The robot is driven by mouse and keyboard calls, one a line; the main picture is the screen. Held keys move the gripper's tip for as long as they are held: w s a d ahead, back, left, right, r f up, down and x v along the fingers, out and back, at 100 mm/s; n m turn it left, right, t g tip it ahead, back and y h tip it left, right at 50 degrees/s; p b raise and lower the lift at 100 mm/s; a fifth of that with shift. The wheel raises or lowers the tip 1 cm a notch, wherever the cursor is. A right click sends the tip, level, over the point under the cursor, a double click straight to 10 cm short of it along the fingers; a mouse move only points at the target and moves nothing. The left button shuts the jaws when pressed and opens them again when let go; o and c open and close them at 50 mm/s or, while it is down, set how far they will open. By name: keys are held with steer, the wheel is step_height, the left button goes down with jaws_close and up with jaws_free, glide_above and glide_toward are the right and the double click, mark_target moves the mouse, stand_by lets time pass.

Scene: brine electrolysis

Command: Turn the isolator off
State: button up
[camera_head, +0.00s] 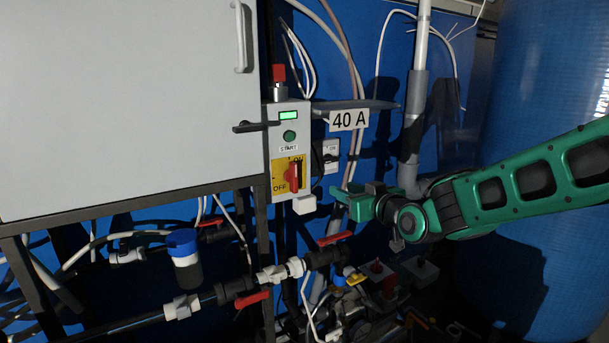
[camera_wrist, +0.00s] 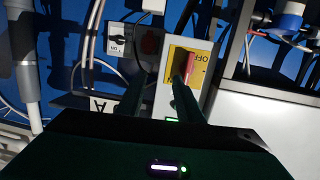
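The isolator is a red rotary handle (camera_head: 293,177) on a yellow plate (camera_head: 279,183), low on the front of a grey control box. The handle stands roughly upright, with its top near the ON mark; OFF is printed to its left. The wrist view shows the red handle (camera_wrist: 191,70) and yellow plate (camera_wrist: 202,58) upside down, with one finger partly in front. My gripper (camera_head: 345,197) is to the right of the box, apart from the handle. In the wrist view its two dark green fingers (camera_wrist: 158,92) are spread with nothing between them.
A grey cabinet (camera_head: 120,95) stands left; pipes with red valve handles (camera_head: 334,238) run below.

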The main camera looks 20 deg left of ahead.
mark_target(296, 170)
steer(key=s+a+r+y, duration=0.2)
steer(key=a, duration=0.5)
steer(key=shift+n, duration=0.4)
steer(key=x, duration=1)
steer(key=shift+w+a, duration=0.15)
steer(key=shift+a, duration=0.2)
jaws_close()
